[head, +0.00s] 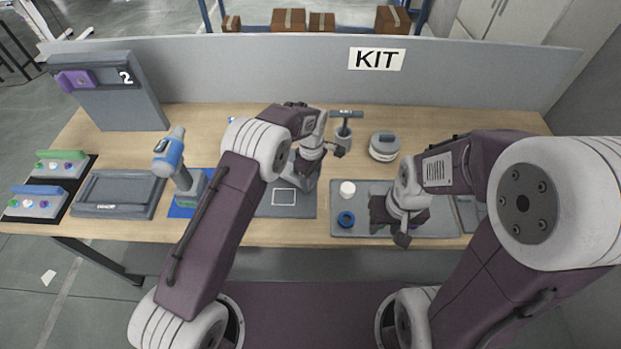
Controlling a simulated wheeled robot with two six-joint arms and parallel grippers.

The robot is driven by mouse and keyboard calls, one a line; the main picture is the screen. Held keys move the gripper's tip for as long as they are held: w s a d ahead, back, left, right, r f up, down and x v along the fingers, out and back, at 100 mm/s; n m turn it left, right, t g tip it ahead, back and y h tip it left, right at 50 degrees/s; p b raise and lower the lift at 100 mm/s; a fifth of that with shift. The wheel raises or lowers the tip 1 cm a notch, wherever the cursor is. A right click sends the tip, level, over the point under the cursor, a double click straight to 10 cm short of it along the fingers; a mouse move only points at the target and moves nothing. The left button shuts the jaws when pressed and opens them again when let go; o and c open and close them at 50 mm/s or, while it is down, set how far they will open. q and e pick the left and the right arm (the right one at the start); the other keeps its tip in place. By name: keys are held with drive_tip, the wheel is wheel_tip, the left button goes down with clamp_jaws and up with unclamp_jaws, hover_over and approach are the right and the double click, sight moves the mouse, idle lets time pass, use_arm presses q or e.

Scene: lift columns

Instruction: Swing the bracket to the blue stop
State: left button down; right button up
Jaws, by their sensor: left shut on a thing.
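My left gripper (306,166) reaches down over the grey mat (268,209) with a white square outline, near the table's middle. It is shut on a grey part, which seems to be the bracket (295,181); my wrist and forearm hide much of it, so its angle is unclear. A small blue piece (232,119) shows behind my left arm; I cannot tell whether it is the blue stop. My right gripper (403,229) hangs low over the right grey tray (350,225), and its finger opening is unclear.
Behind stand a cup with a T-handled tool (346,114) and a grey round weight (384,146). A blue-headed device (169,155) stands left of my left arm.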

use_arm(q)
drive_tip(key=shift+w+d+r, duration=0.1)
drive_tip(key=shift+w+d, duration=0.1)
drive_tip(key=shift+w, duration=0.2)
drive_tip(key=shift+r, duration=0.1)
use_arm(e)
drive_tip(key=shift+w+d, duration=0.2)
drive_tip(key=shift+w, duration=0.05)
drive_tip(key=shift+r, duration=0.1)
use_arm(q)
drive_tip(key=c, duration=0.8)
unclamp_jaws()
drive_tip(key=shift+w, duration=0.1)
drive_tip(key=shift+o, duration=1.4)
drive_tip(key=shift+d, duration=0.1)
use_arm(e)
drive_tip(key=shift+w+d, duration=0.1)
drive_tip(key=shift+d, duration=0.05)
use_arm(q)
wheel_tip(320, 180, up, 9)
drive_tip(key=shift+f+b, duration=0.1)
drive_tip(key=shift+b, duration=0.65)
use_arm(e)
drive_tip(key=shift+f, duration=0.75)
